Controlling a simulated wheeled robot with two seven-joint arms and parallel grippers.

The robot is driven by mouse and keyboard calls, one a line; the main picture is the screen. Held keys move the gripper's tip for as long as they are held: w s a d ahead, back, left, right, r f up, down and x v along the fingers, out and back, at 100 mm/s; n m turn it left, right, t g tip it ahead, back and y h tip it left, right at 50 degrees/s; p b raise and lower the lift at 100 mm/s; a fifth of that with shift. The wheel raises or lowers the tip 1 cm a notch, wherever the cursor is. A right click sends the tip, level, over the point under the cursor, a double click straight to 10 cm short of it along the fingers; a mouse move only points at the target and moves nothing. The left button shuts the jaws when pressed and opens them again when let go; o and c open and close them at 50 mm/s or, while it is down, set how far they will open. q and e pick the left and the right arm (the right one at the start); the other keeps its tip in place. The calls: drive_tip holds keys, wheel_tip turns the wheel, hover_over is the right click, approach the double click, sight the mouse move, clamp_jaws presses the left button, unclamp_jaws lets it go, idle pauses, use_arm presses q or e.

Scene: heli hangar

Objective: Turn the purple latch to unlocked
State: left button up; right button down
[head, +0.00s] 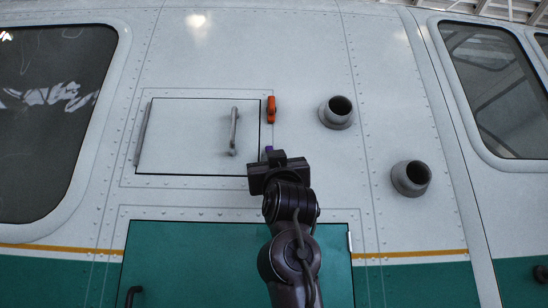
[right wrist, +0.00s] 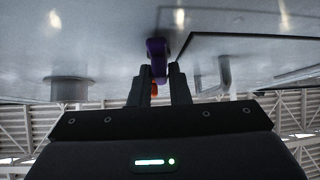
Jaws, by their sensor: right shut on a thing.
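The purple latch (right wrist: 156,52) shows in the right wrist view between the two fingers of my right gripper (right wrist: 158,82), which is shut on it. In the head view only a small bit of the purple latch (head: 268,149) shows above my right gripper (head: 278,158); the rest is hidden behind it. The latch sits at the lower right edge of a white hatch door (head: 185,135) with a grey bar handle (head: 234,131). The door lies flush in its frame. An orange latch (head: 271,109) stands upright at the door's upper right edge. My left gripper is not in view.
Two grey round pipe stubs (head: 337,112) and (head: 411,178) stick out of the white fuselage to the right. A green lower door (head: 190,255) is below, and dark windows (head: 55,115) flank the panel. The wall left of the hatch is flat.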

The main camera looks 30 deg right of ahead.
drive_tip(key=shift+a+m+g+h, duration=0.1)
drive_tip(key=shift+m+g+h, duration=0.6)
drive_tip(key=shift+m+h, duration=1.15)
drive_tip(key=shift+m+p, duration=0.3)
drive_tip(key=shift+m, duration=0.15)
drive_tip(key=c, duration=1.4)
unclamp_jaws()
drive_tip(key=shift+w, duration=0.1)
drive_tip(key=shift+c, duration=0.2)
drive_tip(key=b+v, duration=0.4)
drive_tip(key=v, duration=0.3)
drive_tip(key=shift+s+a+f, duration=0.2)
drive_tip(key=shift+s+f, duration=0.05)
